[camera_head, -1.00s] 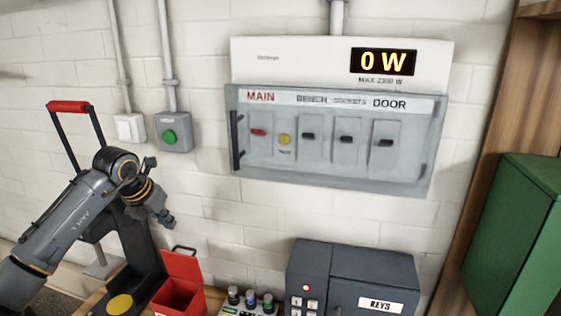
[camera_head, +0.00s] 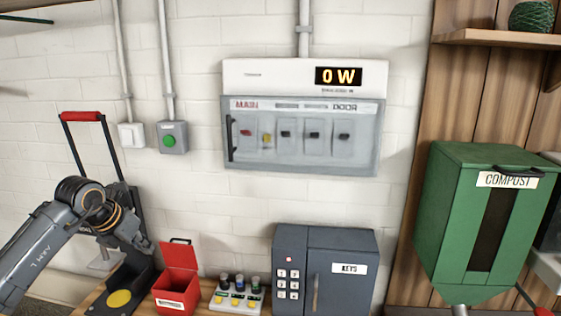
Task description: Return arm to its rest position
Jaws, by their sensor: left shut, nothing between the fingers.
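My left arm comes in from the left, and its gripper (camera_head: 143,244) is at the lower left. The gripper is shut and empty. It is in front of a dark stand with a red-handled lever (camera_head: 82,116) and a yellow round pad (camera_head: 119,298), above and left of the open red box (camera_head: 177,282). I cannot tell if it touches the stand. My right gripper is not in view.
A breaker panel (camera_head: 302,166) reading 0 W hangs on the white brick wall. A green button box (camera_head: 172,137) and a white switch (camera_head: 132,136) are left of it. A grey key safe (camera_head: 340,290) and a button block (camera_head: 237,306) stand below. A green compost bin (camera_head: 450,200) is at right.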

